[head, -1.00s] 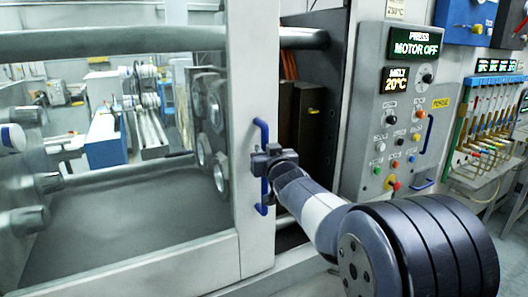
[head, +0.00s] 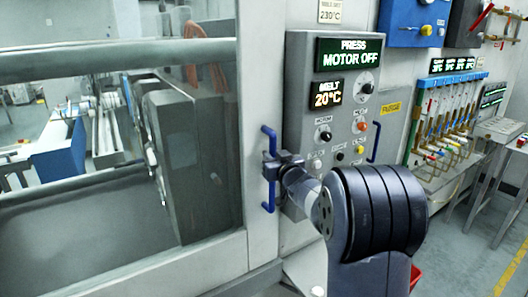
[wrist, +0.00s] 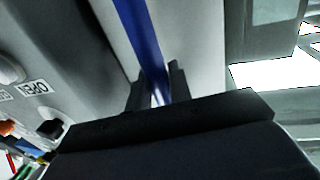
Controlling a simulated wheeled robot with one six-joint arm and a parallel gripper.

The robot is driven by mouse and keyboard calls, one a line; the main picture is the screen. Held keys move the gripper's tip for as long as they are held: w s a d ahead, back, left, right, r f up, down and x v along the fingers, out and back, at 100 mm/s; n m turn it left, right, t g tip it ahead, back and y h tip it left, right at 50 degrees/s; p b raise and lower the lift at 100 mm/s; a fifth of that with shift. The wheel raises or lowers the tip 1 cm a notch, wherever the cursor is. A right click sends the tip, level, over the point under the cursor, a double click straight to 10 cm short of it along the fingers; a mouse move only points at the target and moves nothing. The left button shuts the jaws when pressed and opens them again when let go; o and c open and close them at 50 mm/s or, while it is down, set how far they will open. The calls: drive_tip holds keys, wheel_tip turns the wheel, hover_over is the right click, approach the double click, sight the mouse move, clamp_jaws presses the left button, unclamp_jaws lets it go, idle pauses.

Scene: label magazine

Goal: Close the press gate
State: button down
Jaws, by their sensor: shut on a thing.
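The press gate (head: 253,110) is a grey-framed sliding door with a large clear window. Its right edge now stands against the control panel, with no open gap showing between them. The blue gate handle (head: 268,144) is a vertical bar on the gate's right frame. My gripper (head: 270,166) is shut on this handle at mid-height. In the wrist view the blue handle (wrist: 141,35) runs down between the two dark fingers of my gripper (wrist: 158,88).
The control panel (head: 300,90) right of the gate shows MOTOR OFF and 20°C and carries several knobs and buttons. A second blue handle (head: 374,142) is on its right side. A rack of coloured hoses (head: 440,115) stands farther right. The floor (head: 480,255) at the right is clear.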

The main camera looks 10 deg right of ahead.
drive_tip(key=shift+w+d+r, duration=0.1)
drive_tip(key=shift+w+d, duration=0.05)
drive_tip(key=shift+d, duration=0.35)
drive_tip(key=c, duration=1.3)
unclamp_jaws()
drive_tip(key=shift+d, duration=0.2)
drive_tip(key=shift+c, duration=0.2)
drive_tip(key=s+d+b, duration=0.1)
drive_tip(key=s+b, duration=0.1)
drive_tip(key=s, duration=0.8)
drive_tip(key=shift+s, duration=0.35)
drive_tip(key=shift+w, duration=0.1)
